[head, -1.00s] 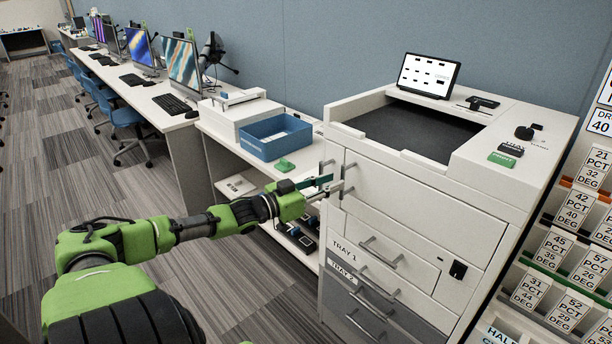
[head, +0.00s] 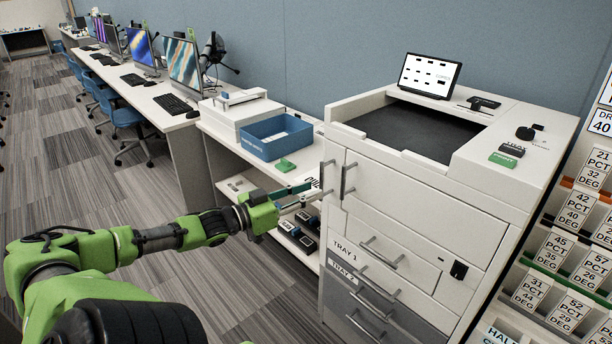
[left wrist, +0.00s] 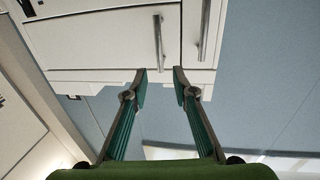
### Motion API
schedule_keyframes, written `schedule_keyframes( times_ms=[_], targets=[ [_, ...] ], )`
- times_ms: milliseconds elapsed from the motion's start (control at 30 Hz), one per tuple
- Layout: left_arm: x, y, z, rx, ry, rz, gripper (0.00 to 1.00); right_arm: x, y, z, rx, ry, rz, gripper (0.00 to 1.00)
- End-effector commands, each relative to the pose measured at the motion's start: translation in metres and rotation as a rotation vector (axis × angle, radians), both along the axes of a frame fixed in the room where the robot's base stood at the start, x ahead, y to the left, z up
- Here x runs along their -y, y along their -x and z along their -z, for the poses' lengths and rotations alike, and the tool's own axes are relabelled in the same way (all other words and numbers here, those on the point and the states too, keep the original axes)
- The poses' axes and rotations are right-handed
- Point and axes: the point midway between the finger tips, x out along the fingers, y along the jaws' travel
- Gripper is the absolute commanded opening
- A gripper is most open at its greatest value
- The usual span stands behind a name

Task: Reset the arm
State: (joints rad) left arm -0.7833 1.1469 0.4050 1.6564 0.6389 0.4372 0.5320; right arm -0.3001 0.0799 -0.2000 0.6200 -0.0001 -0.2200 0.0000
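My left arm (head: 160,238) is green and black and reaches in from the left in the head view. Its gripper (head: 312,190) is by the left side of the white cabinet (head: 420,205), close to the vertical door handles (head: 347,178). In the left wrist view the two fingertips (left wrist: 160,74) are apart with nothing between them, so the gripper is open. The cabinet's door handle (left wrist: 158,42) shows beyond the fingertips there, outside the grip. My right gripper is in neither view.
A low shelf unit (head: 235,185) left of the cabinet holds a blue bin (head: 262,147) and a green block (head: 285,165) on top. A desk row (head: 150,95) with monitors and blue chairs (head: 127,118) runs back left. Labelled bins (head: 556,245) stand right. Carpet is open at left.

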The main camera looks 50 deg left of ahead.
Motion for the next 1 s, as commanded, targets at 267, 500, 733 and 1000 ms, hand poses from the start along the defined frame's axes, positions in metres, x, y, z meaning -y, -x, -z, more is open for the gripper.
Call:
schedule_keyframes(
  times_ms=[267,500,733,1000],
  targets=[
    [0.000,0.001,0.000,0.000,0.000,0.000,0.25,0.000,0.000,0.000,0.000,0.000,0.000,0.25],
    [0.000,0.001,0.000,0.000,0.000,0.000,0.25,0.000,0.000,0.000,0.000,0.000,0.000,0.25],
    [-0.014,0.007,0.016,-0.022,-0.010,-0.036,0.25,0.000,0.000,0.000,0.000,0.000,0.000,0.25],
    [-0.087,0.074,0.158,-0.244,-0.081,-0.272,0.25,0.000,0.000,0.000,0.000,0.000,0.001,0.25]
  ],
)
